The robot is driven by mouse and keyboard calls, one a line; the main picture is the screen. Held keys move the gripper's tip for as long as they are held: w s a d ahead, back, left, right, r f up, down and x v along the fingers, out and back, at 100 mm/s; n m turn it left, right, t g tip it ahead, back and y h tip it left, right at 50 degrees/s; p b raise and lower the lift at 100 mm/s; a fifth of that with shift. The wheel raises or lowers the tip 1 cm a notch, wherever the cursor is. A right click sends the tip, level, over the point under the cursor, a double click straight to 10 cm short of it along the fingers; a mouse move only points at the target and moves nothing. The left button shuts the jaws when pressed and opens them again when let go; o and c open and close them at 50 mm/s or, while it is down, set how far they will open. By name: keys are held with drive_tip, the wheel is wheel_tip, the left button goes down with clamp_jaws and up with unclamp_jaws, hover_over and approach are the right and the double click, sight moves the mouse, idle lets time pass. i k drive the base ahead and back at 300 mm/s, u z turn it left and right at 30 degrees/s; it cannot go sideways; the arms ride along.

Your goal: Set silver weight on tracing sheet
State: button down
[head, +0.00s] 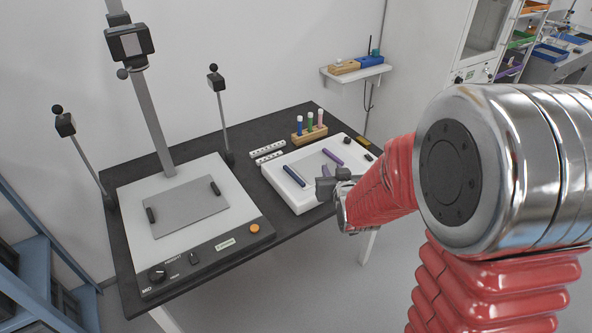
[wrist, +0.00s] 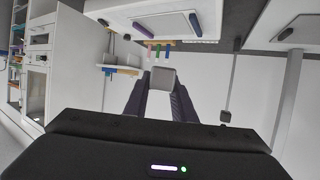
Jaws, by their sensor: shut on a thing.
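My gripper (head: 335,181) is shut on a small grey block, the silver weight, seen in the wrist view (wrist: 163,77) between the two dark fingers. In the head view the gripper is at the front right edge of a white box, apparently above it; the exact height is hard to tell. A pale grey sheet (head: 313,166), probably the tracing sheet, lies on that box between a dark blue bar (head: 294,175) and a purple bar (head: 333,156). The gripper and weight hide part of the box's front right.
A copy stand base (head: 160,235) with a grey plate and two black bars fills the table's left. A wooden rack (head: 309,134) with coloured tubes and two pale dotted strips stand behind the white box (head: 298,205). A small wall shelf (head: 357,73) is behind.

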sight(303, 172)
drive_tip(key=u, duration=0.85)
drive_tip(key=i, duration=1)
drive_tip(key=u, duration=0.05)
